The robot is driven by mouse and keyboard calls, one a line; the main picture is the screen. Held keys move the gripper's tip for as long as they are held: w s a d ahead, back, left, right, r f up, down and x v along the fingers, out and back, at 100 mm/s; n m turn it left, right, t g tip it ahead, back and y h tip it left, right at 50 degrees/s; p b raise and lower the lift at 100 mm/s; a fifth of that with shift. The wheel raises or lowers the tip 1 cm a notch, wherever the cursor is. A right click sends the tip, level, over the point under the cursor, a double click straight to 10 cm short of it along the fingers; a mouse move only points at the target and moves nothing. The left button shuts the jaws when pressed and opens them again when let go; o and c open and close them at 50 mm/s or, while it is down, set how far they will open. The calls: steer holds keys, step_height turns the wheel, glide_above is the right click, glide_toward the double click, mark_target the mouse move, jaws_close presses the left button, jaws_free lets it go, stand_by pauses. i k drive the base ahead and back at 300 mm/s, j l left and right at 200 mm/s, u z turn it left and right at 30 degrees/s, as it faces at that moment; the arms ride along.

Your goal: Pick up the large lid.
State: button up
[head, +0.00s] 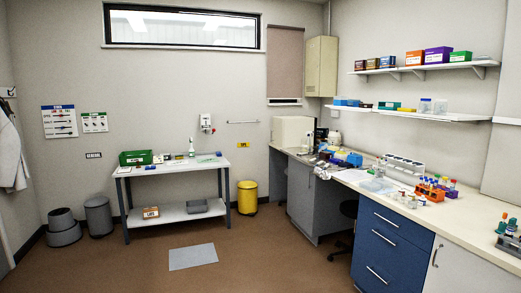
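I cannot pick out a large lid for certain in the head view; the small items on the bench and side table are too far away to tell. Small jars or cups (405,198) stand on the right bench (455,213), near an orange rack (430,192) of coloured-capped tubes. My gripper is not in view.
A white side table (177,212) at the back carries a green crate (135,158) and small items. A yellow bin (247,197), a grey bin (99,217) and stacked dark containers (63,228) stand on the floor. A grey mat (193,256) lies mid-floor, with open floor around it.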

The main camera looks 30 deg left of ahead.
mark_target(367, 185)
steer(key=i+j+u, duration=0.4)
steer(key=i, duration=0.25)
steer(key=i+u, duration=0.4)
steer(key=i, duration=2.45)
steer(key=i+j+z, duration=0.15)
steer(key=i, duration=0.4)
steer(key=i+z, duration=0.15)
steer(key=i, duration=0.35)
steer(key=i+j+z, duration=0.15)
steer(key=i+j, duration=0.15)
steer(key=i, duration=0.2)
steer(key=i+j+z, duration=0.1)
steer(key=i+j, duration=0.15)
steer(key=i, duration=0.3)
steer(key=i+j+z, duration=0.2)
steer(key=i+z, duration=0.25)
steer(key=k+z, duration=0.1)
steer(key=z, duration=1.95)
steer(key=u, duration=1.45)
